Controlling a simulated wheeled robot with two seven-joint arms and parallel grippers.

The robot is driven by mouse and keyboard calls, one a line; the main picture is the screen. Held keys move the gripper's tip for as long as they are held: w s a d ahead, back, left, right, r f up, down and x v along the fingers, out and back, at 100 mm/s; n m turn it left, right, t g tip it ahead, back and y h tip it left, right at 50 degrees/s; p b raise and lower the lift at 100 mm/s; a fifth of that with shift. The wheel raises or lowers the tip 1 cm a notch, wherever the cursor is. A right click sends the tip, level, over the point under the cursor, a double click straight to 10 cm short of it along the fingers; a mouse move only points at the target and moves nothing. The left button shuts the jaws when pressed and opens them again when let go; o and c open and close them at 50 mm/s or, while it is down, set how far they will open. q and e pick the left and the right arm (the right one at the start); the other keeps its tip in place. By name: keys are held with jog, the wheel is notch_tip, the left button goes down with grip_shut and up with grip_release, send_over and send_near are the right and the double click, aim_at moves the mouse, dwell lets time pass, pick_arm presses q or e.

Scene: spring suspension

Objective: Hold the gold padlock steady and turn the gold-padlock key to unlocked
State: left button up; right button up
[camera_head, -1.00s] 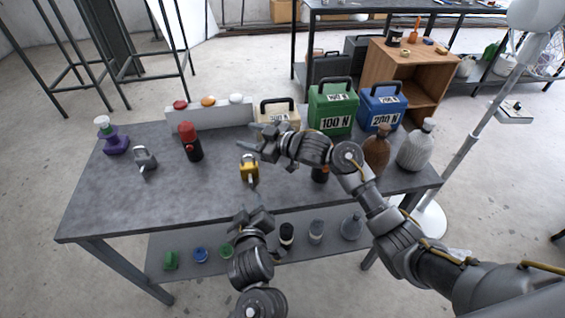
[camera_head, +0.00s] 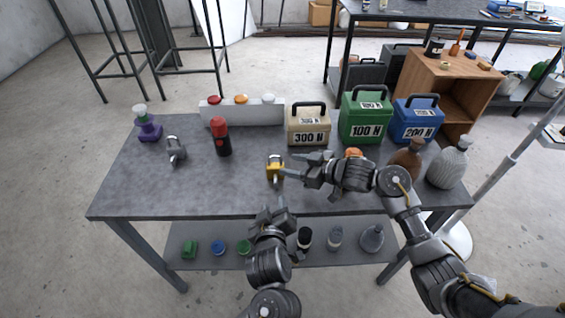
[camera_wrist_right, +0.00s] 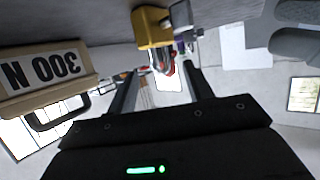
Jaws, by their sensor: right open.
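The gold padlock (camera_head: 275,164) stands near the middle of the table, with a small grey piece at its lower front that may be the key. My right gripper (camera_head: 311,170) is open and empty, just right of the padlock, its fingers towards it. In the right wrist view the padlock (camera_wrist_right: 153,27) is at the top, beyond the open fingers (camera_wrist_right: 160,88), with a silver part beside it. My left gripper (camera_head: 274,211) is at the table's front edge, below and apart from the padlock, its fingers seemingly apart and empty. Whether the key is turned is too small to tell.
A grey padlock (camera_head: 175,150) and a red-and-black bottle (camera_head: 221,138) stand to the left. The beige 300 N weight (camera_head: 309,127), green 100 N weight (camera_head: 366,120) and blue 200 N weight (camera_head: 417,121) stand behind. Brown (camera_head: 405,158) and grey (camera_head: 449,167) bottles stand at the right.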

aim_at(278, 167)
jog(key=shift+x, duration=2.95)
